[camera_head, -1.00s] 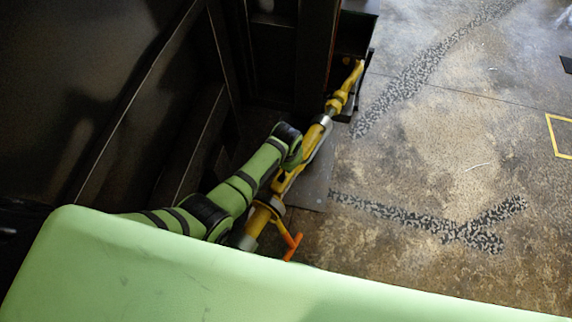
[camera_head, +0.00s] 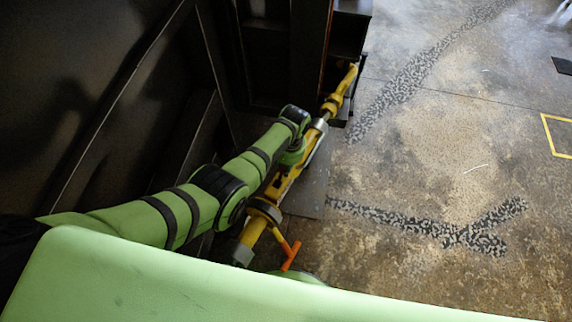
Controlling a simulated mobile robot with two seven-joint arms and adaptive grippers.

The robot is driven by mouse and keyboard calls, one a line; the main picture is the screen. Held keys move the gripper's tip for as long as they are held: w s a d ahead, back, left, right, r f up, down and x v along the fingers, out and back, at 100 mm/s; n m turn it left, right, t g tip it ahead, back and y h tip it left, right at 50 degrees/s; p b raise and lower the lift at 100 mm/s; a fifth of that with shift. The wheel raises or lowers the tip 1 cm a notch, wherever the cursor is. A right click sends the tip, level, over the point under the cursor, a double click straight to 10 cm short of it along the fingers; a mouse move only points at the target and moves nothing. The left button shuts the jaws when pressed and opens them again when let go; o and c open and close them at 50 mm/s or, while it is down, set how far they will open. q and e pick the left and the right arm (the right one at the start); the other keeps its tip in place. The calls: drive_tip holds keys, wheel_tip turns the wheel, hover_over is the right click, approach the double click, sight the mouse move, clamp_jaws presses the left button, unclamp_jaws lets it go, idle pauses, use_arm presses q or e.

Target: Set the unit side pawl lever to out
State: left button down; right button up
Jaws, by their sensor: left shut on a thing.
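A long yellow ratchet device (camera_head: 252,232) runs diagonally from my body up to the dark frame. It has a metal collar and a bright metal bar along its right side. An orange T-shaped lever (camera_head: 291,254) sticks out at its lower right end. I cannot tell which part is the unit side pawl lever. My left arm reaches in from the left, and its wrist bends down onto the middle of the device. My left gripper (camera_head: 284,172) is there, shut on part of the device; its fingertips are mostly hidden. My right gripper is not in view.
A large dark metal wall and frame (camera_head: 310,60) stand at the left and behind the device. My pale green body covers the bottom edge. The stained concrete floor (camera_head: 430,140) on the right is open, with dark speckled stripes and a yellow outline.

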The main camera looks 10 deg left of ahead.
use_arm(q)
drive_tip(key=c, duration=1.2)
unclamp_jaws()
drive_tip(key=shift+s+a+f, duration=0.1)
drive_tip(key=shift+o, duration=0.7)
wheel_tip(320, 180, up, 12)
drive_tip(key=d, duration=0.1)
drive_tip(key=shift+w, duration=0.35)
drive_tip(key=shift+s+d+f, duration=0.1)
